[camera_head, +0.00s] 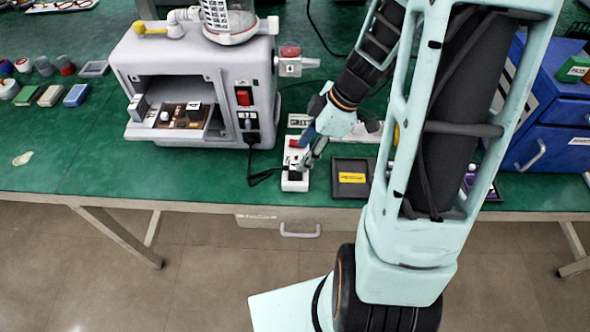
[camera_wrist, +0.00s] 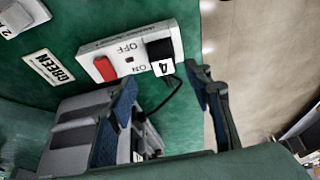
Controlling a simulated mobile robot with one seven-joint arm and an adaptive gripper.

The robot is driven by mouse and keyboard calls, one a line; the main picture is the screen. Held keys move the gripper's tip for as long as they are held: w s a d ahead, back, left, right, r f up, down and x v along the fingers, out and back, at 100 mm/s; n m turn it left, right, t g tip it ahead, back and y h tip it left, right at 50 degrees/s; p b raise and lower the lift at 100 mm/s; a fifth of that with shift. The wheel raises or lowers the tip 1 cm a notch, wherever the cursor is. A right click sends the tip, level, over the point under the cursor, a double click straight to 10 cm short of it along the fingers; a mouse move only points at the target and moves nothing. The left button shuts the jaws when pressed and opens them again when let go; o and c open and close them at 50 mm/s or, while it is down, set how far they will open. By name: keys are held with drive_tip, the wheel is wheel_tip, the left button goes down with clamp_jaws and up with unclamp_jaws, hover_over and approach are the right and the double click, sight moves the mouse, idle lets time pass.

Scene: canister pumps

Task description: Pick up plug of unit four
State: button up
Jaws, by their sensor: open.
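The plug of unit four (camera_wrist: 158,50) is black with a white tag reading 4. It sits in a white switched socket block (camera_wrist: 106,48) with a red switch and ON/OFF marks. The socket block also shows in the head view (camera_head: 295,184) near the table's front edge, partly covered by my gripper (camera_head: 306,157). My gripper (camera_wrist: 166,84) is open and empty in the wrist view, its blue-padded fingers apart with the plug beyond the gap between their tips. A black cord runs from the plug to the grey pump unit four (camera_head: 185,65).
A dark tray with a yellow label (camera_head: 351,177) lies right of the socket block. A GREEN label (camera_wrist: 48,68) lies beside the block. A blue drawer cabinet (camera_head: 556,110) stands at the right. Small coloured blocks (camera_head: 52,95) lie at the left.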

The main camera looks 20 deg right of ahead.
sight(295, 172)
drive_tip(key=shift+s+x, duration=0.15)
drive_tip(key=shift+x, duration=1.25)
drive_tip(key=shift+s+x, duration=0.2)
drive_tip(key=shift+x, duration=1.2)
drive_tip(key=shift+d+f, duration=0.1)
drive_tip(key=shift+d, duration=0.05)
drive_tip(key=shift+c, duration=0.5)
drive_tip(key=c, duration=1.1)
drive_tip(key=shift+w, duration=0.1)
drive_tip(key=shift+c, duration=0.2)
